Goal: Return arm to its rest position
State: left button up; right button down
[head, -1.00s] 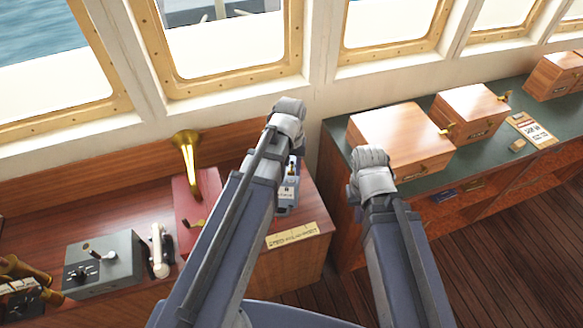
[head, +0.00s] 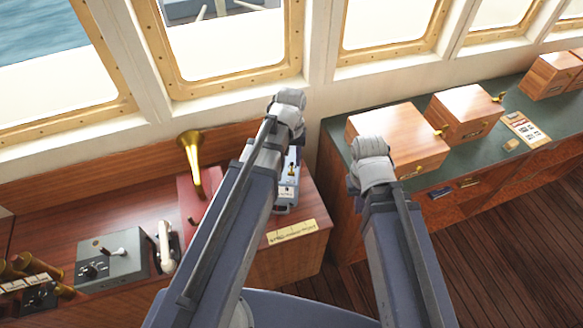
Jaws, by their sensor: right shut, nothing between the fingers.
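My left arm (head: 225,220) reaches up from the bottom middle and ends, as far as I see, in a grey joint in front of the window wall. My right arm (head: 400,250) rises to its right and ends in a similar grey joint by the front of the green-topped counter. No fingers show on either arm. Both grippers are out of sight, and whatever lies beyond the grey joints is hidden. The two arms stand apart from each other.
A wooden console (head: 60,220) on the left carries a brass horn (head: 192,160), a grey lever box (head: 112,258) and a white handset (head: 166,247). A green-topped counter (head: 500,100) at right bears wooden boxes (head: 397,130). Floor (head: 500,250) at lower right is clear.

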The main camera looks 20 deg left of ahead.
pick_arm(q)
jog(key=s+d+f+m+b, duration=0.2)
jog(key=s+d+f+b, duration=0.1)
jog(key=f+b, duration=0.2)
jog(key=s+d+f+m+b, duration=0.2)
jog(key=s+d+f+b, duration=0.1)
jog(key=f+b, duration=0.3)
jog(key=s+d+f+m+y+b, duration=0.1)
jog(key=s+d+f+b, duration=0.3)
jog(key=f+b, duration=0.2)
jog(key=shift+s+f+m, duration=0.2)
jog(key=shift+s+m, duration=0.2)
jog(key=w+a+r+n+p, duration=0.2)
jog(key=w+a+r+p, duration=0.1)
jog(key=r+p, duration=0.3)
jog(key=w+a+r+n+p, duration=0.2)
jog(key=w+a+r+p, duration=0.2)
jog(key=w+r+p, duration=0.2)
jog(key=w+a+r+n+h+p, duration=0.1)
jog(key=w+a+r+p, duration=0.2)
jog(key=w+r+p, duration=0.2)
jog(key=shift+w+a+r+n+p, duration=0.1)
jog(key=shift+a+r+n+p, duration=0.1)
jog(key=shift+r+p, duration=0.65)
jog(key=shift+w+a+r+n+p, duration=0.1)
jog(key=shift+r+n+p, duration=0.1)
jog(key=shift+r+p, duration=0.6)
